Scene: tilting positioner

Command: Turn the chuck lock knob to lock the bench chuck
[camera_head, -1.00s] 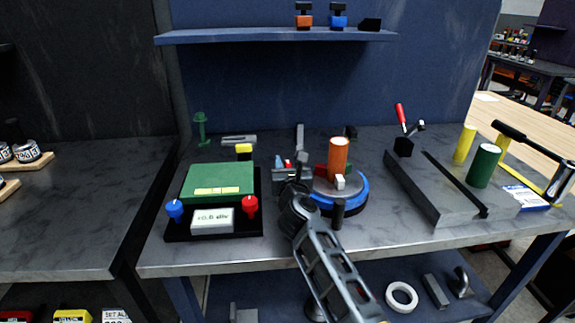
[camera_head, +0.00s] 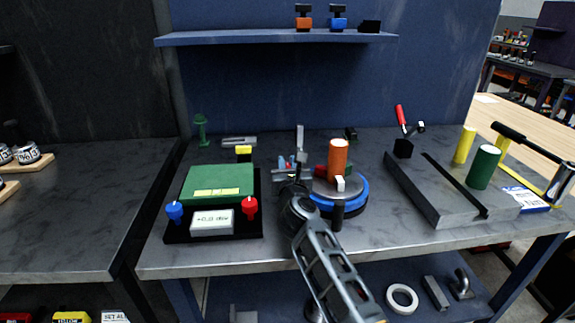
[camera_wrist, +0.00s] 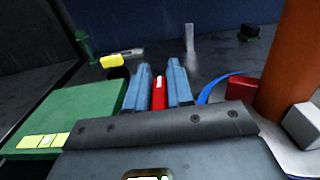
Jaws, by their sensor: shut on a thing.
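The bench chuck is a round grey plate with a blue ring (camera_head: 357,199). An orange cylinder (camera_head: 338,157) stands upright in it, with small red, green and white blocks around it. My gripper (camera_head: 287,163) is at the left edge of the chuck in the head view. In the wrist view my gripper (camera_wrist: 159,88) has its two blue-grey fingers closed on either side of a narrow red part (camera_wrist: 159,93), which looks like the lock knob. The fingers hide most of it, so its turn angle cannot be told.
A green box (camera_head: 217,180) with blue and red knobs and a small display (camera_head: 212,222) stands left of my arm. A grey slotted block (camera_head: 435,190) with green and yellow cylinders is at right.

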